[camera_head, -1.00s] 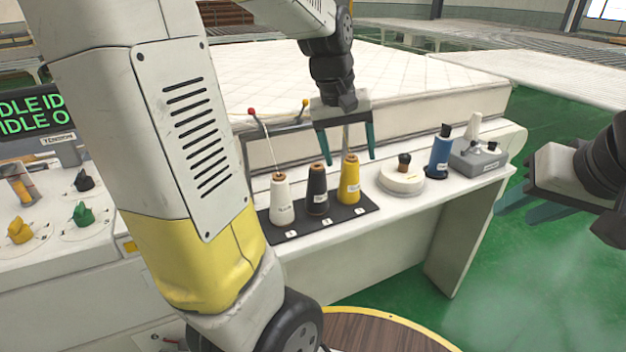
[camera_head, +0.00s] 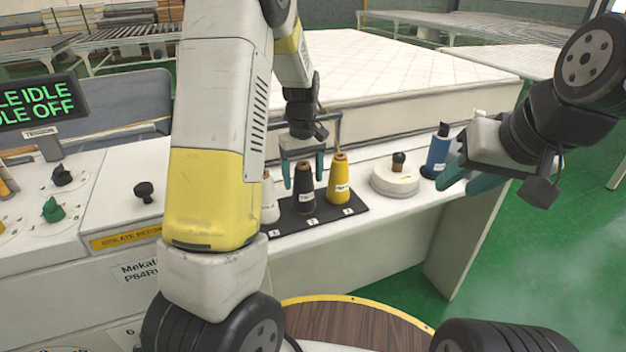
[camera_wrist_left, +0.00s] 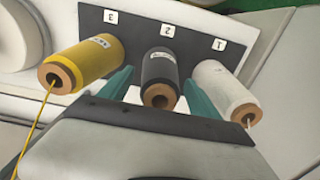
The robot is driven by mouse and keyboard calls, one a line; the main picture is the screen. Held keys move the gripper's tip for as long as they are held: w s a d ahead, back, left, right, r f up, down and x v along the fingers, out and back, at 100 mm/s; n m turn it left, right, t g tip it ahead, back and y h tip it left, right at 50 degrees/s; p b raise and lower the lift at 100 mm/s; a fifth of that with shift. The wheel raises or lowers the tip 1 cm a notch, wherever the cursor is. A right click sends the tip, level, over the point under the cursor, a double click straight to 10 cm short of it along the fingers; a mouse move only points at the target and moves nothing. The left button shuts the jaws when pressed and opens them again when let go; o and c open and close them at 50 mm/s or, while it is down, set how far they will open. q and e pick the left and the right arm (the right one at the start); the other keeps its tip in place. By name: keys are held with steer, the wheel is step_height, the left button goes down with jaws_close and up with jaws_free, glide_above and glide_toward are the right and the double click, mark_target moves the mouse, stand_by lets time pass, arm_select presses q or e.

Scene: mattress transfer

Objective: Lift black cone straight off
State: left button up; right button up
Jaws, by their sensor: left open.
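The black cone (camera_head: 304,197) stands upright in the middle of the dark mat, between the yellow cone (camera_head: 339,180) and the white cone (camera_head: 269,203). My left gripper (camera_head: 303,172) is open over the black cone, with one teal finger at each side of its top. In the left wrist view the black cone (camera_wrist_left: 160,68) sits between the open fingers (camera_wrist_left: 159,95), with the yellow cone at left and the white cone at right. My arm partly hides the white cone in the head view. My right gripper (camera_head: 468,178) is open and empty, near the blue bottle.
The dark mat (camera_head: 318,221) has number tags along its front. A round white dish (camera_head: 394,185) with a dark knob and a blue bottle (camera_head: 438,152) stand to the right. A mattress (camera_head: 400,70) lies behind. Control knobs (camera_head: 52,209) are at left.

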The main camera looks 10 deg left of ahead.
arm_select(q)
step_height(320, 180, down, 2)
steer(key=shift+f, duration=0.2)
jaws_close()
steer(key=shift+r, duration=0.15)
step_height(320, 180, up, 10)
stand_by(0.6)
